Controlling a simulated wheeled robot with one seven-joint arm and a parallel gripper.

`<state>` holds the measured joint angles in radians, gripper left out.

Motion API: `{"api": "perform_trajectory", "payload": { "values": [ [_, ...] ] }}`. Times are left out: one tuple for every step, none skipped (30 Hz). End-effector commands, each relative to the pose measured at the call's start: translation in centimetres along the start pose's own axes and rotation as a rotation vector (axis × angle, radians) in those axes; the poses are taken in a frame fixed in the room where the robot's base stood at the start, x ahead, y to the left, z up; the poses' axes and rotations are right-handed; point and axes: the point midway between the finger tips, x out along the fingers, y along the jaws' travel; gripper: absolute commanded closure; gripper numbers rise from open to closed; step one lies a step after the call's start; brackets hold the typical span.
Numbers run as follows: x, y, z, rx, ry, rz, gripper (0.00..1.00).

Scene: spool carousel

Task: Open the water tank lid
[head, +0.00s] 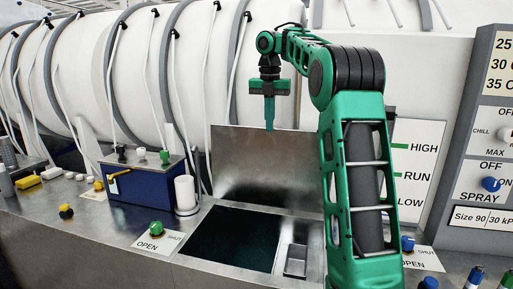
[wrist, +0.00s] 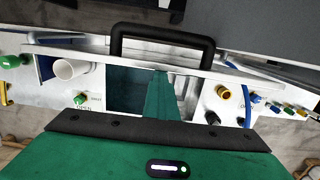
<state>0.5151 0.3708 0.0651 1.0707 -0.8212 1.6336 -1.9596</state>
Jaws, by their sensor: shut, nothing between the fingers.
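The water tank lid (head: 265,168) is a flat metal plate standing up, tilted back, behind the tank opening. In the wrist view I look down on its long upper edge (wrist: 110,52), with a black bar handle (wrist: 160,32) on its far side. The water tank (head: 232,238) is uncovered, with dark teal water inside; it also shows in the wrist view (wrist: 126,92). My gripper (head: 269,127) points down with its green fingers shut and empty, its tips overlapping the lid's upper edge. I cannot tell whether they touch it.
A blue box (head: 140,190) with a metal top and a white cylinder (head: 185,193) stand left of the tank. A large white ribbed vessel (head: 140,75) fills the back. A control panel (head: 490,140) stands at right.

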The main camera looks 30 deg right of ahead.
Motion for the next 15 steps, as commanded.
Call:
{"api": "perform_trajectory", "payload": {
  "values": [
    [0.0,-0.5,0.2,0.01,0.0,-0.002,1.0],
    [0.0,-0.6,0.2,0.011,0.0,-0.003,1.0],
    [0.0,-0.6,0.2,0.013,-0.001,-0.003,1.0],
    [0.0,-0.6,0.1,0.013,-0.001,-0.003,1.0],
    [-0.1,-0.6,-0.1,0.013,-0.001,-0.003,1.0],
    [-0.1,-0.5,-0.4,0.013,-0.001,-0.003,1.0],
    [-0.1,-0.5,-0.6,0.013,-0.001,-0.003,1.0],
    [-0.2,-0.4,-0.9,0.011,-0.001,-0.003,1.0],
    [-0.2,-0.2,-1.4,0.007,-0.001,-0.003,1.0],
    [-0.3,0.0,-1.8,0.006,0.0,-0.002,1.0],
    [-0.3,0.1,-2.1,0.006,-0.001,-0.002,1.0],
    [-0.4,0.2,-2.5,0.005,-0.001,-0.002,1.0],
    [-0.4,0.3,-2.9,0.002,-0.001,-0.002,1.0],
    [-0.5,0.5,-3.3,0.001,0.0,-0.002,1.0],
    [-0.6,0.6,-3.7,0.001,-0.001,0.0,1.0]
  ]
}}
